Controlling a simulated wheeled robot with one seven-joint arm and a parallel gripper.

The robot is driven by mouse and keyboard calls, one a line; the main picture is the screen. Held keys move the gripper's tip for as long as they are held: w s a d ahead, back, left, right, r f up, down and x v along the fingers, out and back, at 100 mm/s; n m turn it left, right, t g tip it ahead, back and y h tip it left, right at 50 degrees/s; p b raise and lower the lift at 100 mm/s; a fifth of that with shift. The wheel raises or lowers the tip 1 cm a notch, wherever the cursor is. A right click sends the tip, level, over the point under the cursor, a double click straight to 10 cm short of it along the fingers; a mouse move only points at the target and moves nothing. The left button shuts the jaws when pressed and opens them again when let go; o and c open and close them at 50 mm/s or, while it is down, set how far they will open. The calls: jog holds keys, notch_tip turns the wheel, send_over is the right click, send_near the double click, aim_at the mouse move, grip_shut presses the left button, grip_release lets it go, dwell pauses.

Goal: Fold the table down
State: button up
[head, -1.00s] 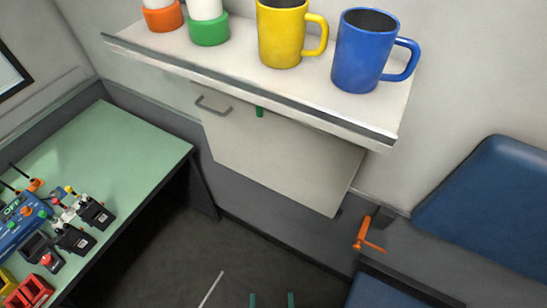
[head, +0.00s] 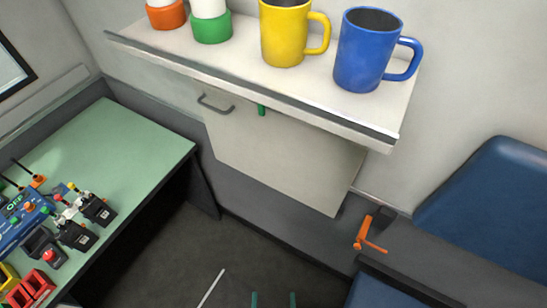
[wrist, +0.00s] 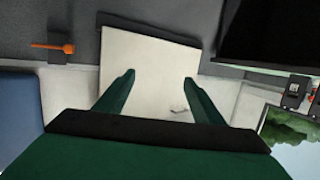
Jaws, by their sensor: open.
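A pale panel (head: 275,155), which looks like the fold-down table, hangs below the wall shelf in the head view. It has a grey bar handle (head: 215,104) near its upper left and a small green tab (head: 262,110) beside the handle. An orange lever (head: 369,236) sits on the wall at the panel's lower right. My gripper (head: 273,300) shows as two green fingertips at the bottom edge, open and empty. In the wrist view my gripper (wrist: 157,77) is open in front of the pale panel (wrist: 150,60), apparently not touching it. The orange lever (wrist: 52,46) shows at upper left.
The shelf (head: 225,55) carries a yellow mug (head: 283,35), a blue mug (head: 362,55) and two white cups with coloured bases. A green desk (head: 125,145) with radios stands at left. Blue seats (head: 490,200) are at right. The floor between is mostly clear.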

jog(key=c, duration=0.4)
jog(key=shift+w+a+f, duration=0.1)
jog(key=shift+w+a, duration=0.1)
jog(key=shift+w, duration=0.15)
jog(key=c, duration=0.5)
jog(key=w+a+n+y, duration=0.1)
jog(key=w+a+n, duration=0.45)
jog(key=w, duration=0.45)
jog(key=w+a+n+y, duration=0.1)
jog(key=w+a+n, duration=0.4)
jog(key=w+n, duration=0.3)
jog(key=w+a+r+n+t+h, duration=0.2)
jog(key=w+a+r, duration=0.2)
jog(key=w+r, duration=0.45)
jog(key=w+a+r+n+t+h, duration=0.2)
jog(key=w+a+r, duration=0.3)
jog(key=r, duration=0.6)
jog(key=w+d, duration=0.1)
jog(key=w, duration=0.2)
jog(key=w+r, duration=0.1)
jog(key=w, duration=0.3)
jog(key=w+d+r, duration=0.1)
jog(key=w, duration=0.3)
jog(key=shift+d, duration=0.3)
